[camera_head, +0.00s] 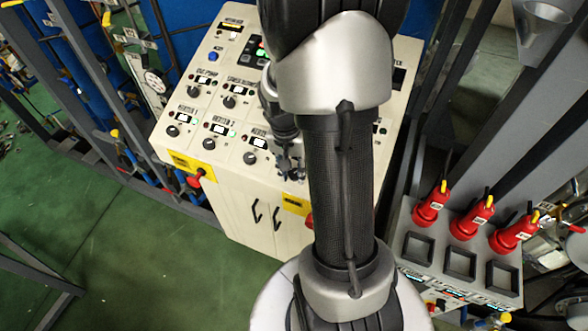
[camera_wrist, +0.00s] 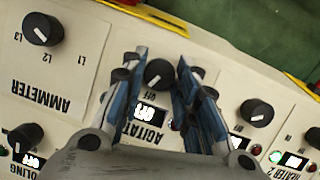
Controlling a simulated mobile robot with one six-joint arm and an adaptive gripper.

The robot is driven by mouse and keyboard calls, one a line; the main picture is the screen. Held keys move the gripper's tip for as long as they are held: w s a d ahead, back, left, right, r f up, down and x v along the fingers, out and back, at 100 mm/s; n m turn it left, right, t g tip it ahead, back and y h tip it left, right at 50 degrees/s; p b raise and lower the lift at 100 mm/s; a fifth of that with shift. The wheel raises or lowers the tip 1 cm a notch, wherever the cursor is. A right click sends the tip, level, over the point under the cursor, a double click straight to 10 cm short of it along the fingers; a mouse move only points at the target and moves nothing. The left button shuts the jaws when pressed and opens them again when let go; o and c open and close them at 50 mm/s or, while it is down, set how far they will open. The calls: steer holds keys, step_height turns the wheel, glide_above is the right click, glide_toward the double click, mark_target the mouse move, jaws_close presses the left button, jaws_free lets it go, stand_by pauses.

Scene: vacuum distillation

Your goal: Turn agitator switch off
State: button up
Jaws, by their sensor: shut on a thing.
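The agitator switch (camera_wrist: 158,73) is a round black knob with a pale mark. In the wrist view it sits between the fingers of my gripper (camera_wrist: 161,60), which is shut on it. The upside-down AGITATOR label and a small lit display (camera_wrist: 149,110) lie below the knob, partly covered by the fingers. The display appears to read OFF. In the head view my gripper (camera_head: 289,165) is low over the front part of the cream control panel (camera_head: 235,208); my arm hides the knob there.
The ammeter knob (camera_wrist: 42,29) and another black knob (camera_wrist: 257,112) flank the switch in the wrist view. Red emergency buttons (camera_head: 195,180) stick out from the panel's front. Red-handled devices (camera_head: 430,205) stand on a grey unit at the right.

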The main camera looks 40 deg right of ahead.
steer(key=n+g+h+b, duration=0.1)
steer(key=n, duration=0.3)
steer(key=shift+w+a, duration=0.1)
steer(key=shift+n, duration=0.4)
steer(key=o, duration=1.1)
steer(key=v, duration=1.2)
steer(key=shift+a+b, duration=0.1)
steer(key=shift+b, duration=0.2)
